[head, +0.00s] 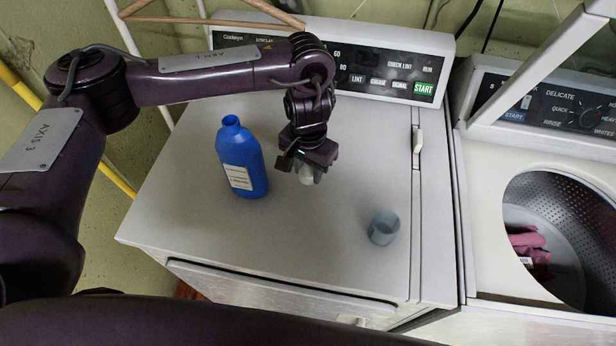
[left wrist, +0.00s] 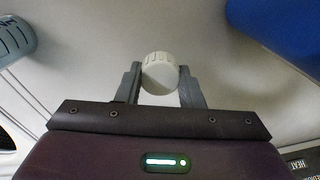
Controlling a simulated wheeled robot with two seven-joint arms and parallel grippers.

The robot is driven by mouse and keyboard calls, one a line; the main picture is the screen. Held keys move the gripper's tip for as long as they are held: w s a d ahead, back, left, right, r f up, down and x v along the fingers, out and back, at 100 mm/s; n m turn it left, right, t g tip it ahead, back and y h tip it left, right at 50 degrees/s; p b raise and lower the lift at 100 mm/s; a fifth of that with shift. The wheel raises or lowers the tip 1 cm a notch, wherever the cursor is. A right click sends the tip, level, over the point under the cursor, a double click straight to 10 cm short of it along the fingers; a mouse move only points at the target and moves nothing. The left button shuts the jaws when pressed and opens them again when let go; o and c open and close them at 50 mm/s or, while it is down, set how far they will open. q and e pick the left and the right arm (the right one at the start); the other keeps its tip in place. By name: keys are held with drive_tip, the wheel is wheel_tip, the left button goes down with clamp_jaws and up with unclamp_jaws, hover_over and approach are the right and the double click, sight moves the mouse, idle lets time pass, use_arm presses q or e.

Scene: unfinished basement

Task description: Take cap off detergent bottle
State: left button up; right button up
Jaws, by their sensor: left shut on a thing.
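The blue detergent bottle (head: 241,160) stands upright on top of the dryer, its neck open with no cap on it. My left gripper (head: 308,176) is just right of the bottle, pointing down, and is shut on a white cap (head: 306,179). In the left wrist view the white ridged cap (left wrist: 160,73) sits between the two fingertips of my left gripper (left wrist: 160,82). The blue bottle (left wrist: 285,32) shows at the upper right there, apart from the gripper. My right gripper is not in view.
A grey-blue cup (head: 384,227) stands on the dryer top (head: 300,255), right of the gripper. It shows at the left wrist view's upper left (left wrist: 14,37). The dryer's control panel (head: 385,75) rises behind. An open washer (head: 500,180) with pink cloth (head: 530,245) inside is at right.

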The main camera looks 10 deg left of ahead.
sight(308, 187)
use_arm(q)
drive_tip(key=shift+f, duration=1.9)
drive_tip(key=shift+f+b, duration=0.15)
drive_tip(key=shift+b, duration=0.15)
drive_tip(key=o, duration=1.1)
wheel_tip(308, 187, up, 12)
drive_tip(key=shift+r, duration=0.2)
drive_tip(key=shift+f, duration=0.1)
